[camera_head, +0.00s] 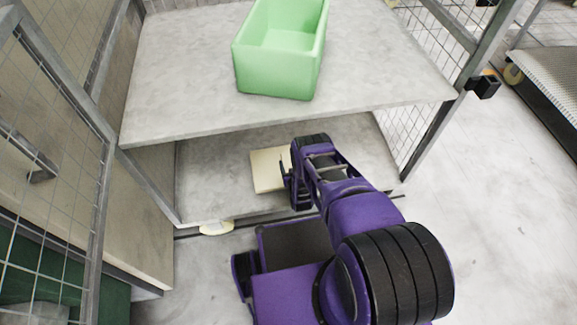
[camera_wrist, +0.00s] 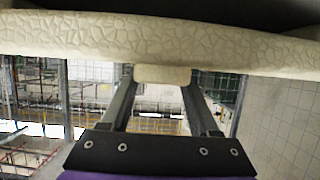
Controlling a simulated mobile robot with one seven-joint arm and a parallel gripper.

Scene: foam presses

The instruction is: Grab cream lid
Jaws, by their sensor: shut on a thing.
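The cream lid (camera_head: 265,172) shows in the head view at the lower level, beneath the grey shelf. It is partly hidden behind my gripper (camera_head: 287,182). In the wrist view the lid (camera_wrist: 80,38) spans the top as a broad cream slab with a cracked-looking texture. A small cream tab under its edge sits between the two fingers of my gripper (camera_wrist: 160,76). The gripper is shut on this tab. Whether the lid rests on the lower surface or hangs just above it, I cannot tell.
A green open bin (camera_head: 275,75) stands on the grey shelf (camera_head: 180,90), above and beyond my gripper. Mesh panels (camera_head: 75,150) and metal posts flank the shelf. A small pale round object (camera_head: 216,228) lies at the lower front edge. Open floor (camera_head: 490,230) lies to the right.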

